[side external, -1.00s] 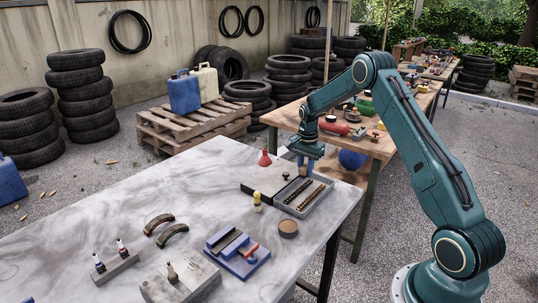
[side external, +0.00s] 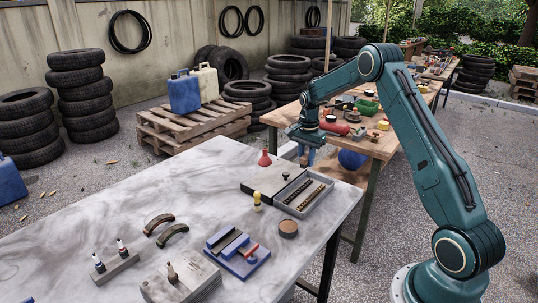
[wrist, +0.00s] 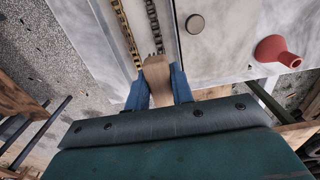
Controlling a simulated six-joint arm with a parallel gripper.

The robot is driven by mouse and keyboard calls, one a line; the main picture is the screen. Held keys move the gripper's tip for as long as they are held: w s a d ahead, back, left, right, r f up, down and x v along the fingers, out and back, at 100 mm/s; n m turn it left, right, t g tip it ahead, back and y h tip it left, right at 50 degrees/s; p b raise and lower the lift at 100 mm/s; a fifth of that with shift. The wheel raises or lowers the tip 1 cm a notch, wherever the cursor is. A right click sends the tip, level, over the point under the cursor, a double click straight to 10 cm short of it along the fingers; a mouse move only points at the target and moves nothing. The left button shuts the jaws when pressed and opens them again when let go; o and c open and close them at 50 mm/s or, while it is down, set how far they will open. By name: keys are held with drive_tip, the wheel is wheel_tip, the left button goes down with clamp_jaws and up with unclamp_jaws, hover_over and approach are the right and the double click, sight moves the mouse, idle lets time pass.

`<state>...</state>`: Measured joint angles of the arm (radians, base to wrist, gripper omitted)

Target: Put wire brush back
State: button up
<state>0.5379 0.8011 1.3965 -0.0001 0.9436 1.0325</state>
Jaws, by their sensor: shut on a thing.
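In the side view my gripper (side external: 306,159) hangs above the far edge of the marble-topped table, with the wooden piece mostly hidden between the blue fingers. In the wrist view these rows (wrist: 153,25) run up to the wooden piece; the gap in height is unclear.
A cluttered wooden table (side external: 381,148) is behind.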

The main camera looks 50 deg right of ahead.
drive_tip(key=w+a+r+n, duration=0.5)
drive_tip(key=w+a+n, duration=0.4)
drive_tip(key=w+a, duration=0.3)
wheel_tip(320, 180, up, 6)
drive_tip(key=f+n, duration=0.1)
drive_tip(key=n, duration=0.8)
hover_over(215, 215)
drive_tip(key=shift+w+f, duration=0.1)
drive_tip(key=shift+f, duration=9.65)
drive_tip(key=shift+f, duration=0.15)
drive_tip(key=o, duration=1)
drive_tip(key=shift+c, duration=0.2)
